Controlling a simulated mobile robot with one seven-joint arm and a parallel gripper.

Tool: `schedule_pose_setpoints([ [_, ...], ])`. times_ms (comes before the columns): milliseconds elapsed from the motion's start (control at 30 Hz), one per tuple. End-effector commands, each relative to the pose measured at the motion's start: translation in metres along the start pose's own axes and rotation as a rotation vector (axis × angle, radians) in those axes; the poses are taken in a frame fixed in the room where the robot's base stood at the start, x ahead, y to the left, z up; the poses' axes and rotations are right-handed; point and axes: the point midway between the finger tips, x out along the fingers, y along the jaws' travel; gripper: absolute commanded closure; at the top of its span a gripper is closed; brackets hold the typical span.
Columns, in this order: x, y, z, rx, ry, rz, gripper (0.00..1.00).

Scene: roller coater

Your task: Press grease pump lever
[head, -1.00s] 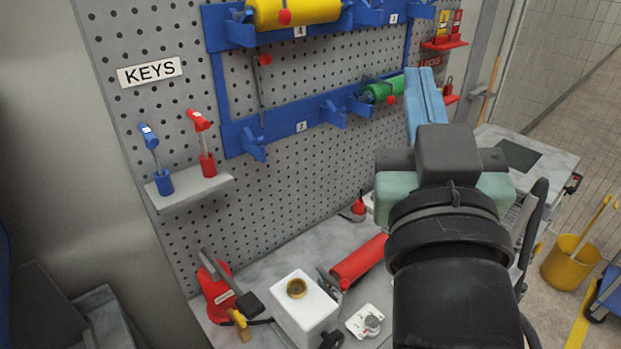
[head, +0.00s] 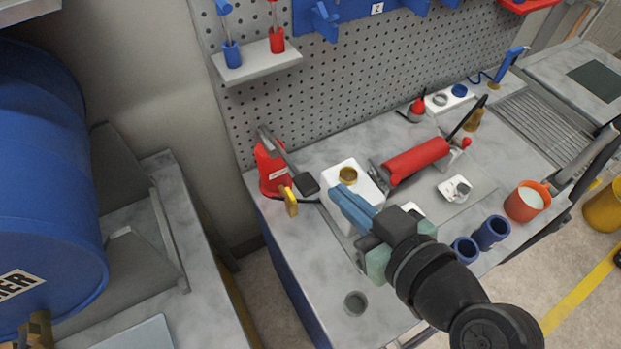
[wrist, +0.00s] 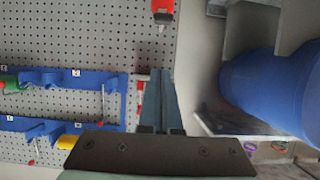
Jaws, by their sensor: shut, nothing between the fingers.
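The grease pump (head: 268,168) is a red body standing at the back left corner of the bench in the head view. Its dark grey lever with a black pad (head: 306,183) sticks out to the right, and a yellow nozzle (head: 290,200) is in front. A red part at the top edge of the wrist view (wrist: 162,6) looks like the pump, mostly cut off. My gripper (head: 336,192) has blue-grey fingers, shut and empty, a little right of the lever pad and apart from it. The fingers also show in the wrist view (wrist: 158,75).
A white box with a brass neck (head: 347,174) stands just behind my fingers. A red roller (head: 417,160) lies to its right. Blue cups (head: 491,232) and an orange cup (head: 527,201) stand at the right. The bench's front left is mostly clear.

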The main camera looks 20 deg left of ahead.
Motion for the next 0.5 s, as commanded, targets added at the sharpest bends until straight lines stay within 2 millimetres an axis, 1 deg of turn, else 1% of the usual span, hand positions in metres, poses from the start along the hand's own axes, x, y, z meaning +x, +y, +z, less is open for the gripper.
schedule_pose_setpoints([
  [167, 0.005, 0.000, -0.002, 0.000, 0.001, -0.001, 1.00],
  [267, 0.017, -0.001, -0.002, 0.002, 0.000, -0.004, 1.00],
  [367, 0.035, -0.001, -0.004, 0.002, -0.001, -0.005, 1.00],
  [500, 0.066, -0.001, -0.004, 0.002, 0.000, -0.005, 1.00],
])
